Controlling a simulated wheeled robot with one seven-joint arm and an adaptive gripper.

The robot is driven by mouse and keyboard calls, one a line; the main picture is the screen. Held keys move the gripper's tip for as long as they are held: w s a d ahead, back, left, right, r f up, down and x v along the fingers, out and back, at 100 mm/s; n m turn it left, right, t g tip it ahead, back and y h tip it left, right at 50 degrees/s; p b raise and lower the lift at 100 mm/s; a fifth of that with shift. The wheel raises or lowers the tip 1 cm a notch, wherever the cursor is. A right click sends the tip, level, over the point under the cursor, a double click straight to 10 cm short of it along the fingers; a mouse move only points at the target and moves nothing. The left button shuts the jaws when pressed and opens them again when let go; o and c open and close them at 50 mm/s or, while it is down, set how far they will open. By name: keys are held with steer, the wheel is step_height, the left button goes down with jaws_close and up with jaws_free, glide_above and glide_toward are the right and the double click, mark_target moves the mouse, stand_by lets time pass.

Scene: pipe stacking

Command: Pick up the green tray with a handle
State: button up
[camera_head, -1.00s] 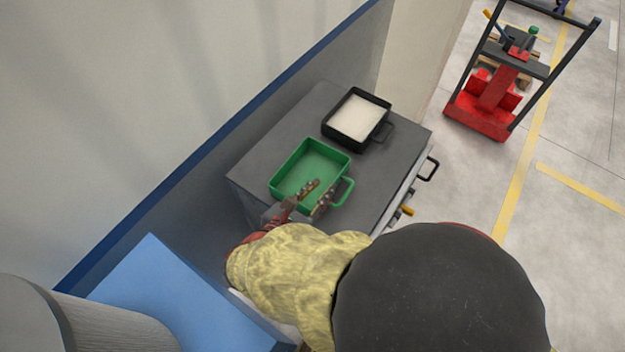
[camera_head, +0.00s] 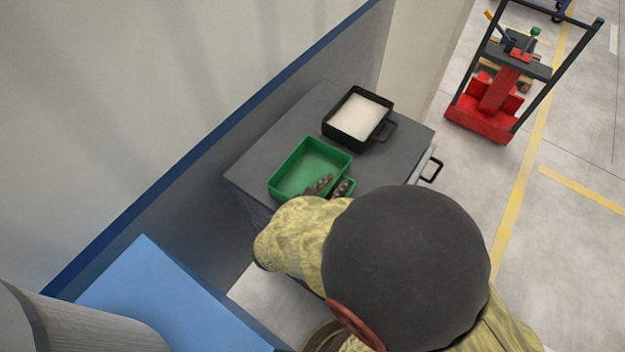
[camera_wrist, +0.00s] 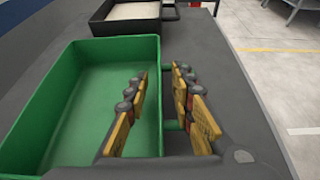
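The green tray (camera_head: 310,165) sits on the grey cabinet top, and it is empty. It fills the left of the wrist view (camera_wrist: 85,100). Its handle (camera_wrist: 174,124) shows on the tray's right side, partly hidden by a finger. My gripper (camera_head: 333,186) is at the tray's near right side in the head view. In the wrist view my gripper (camera_wrist: 160,76) is open, with one finger over the tray's inside and the other outside the right wall. The wall shows between the fingers with gaps, and I cannot tell of any contact.
A black tray (camera_head: 335,130) with pale contents (camera_head: 359,117) stands behind the green tray on the cabinet (camera_head: 395,160). A wall borders the cabinet on the left. A red cart (camera_head: 480,120) stands on the floor to the right. A blue surface (camera_head: 165,295) is at lower left.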

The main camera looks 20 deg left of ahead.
steer(key=c, duration=0.3)
jaws_close()
stand_by(0.5)
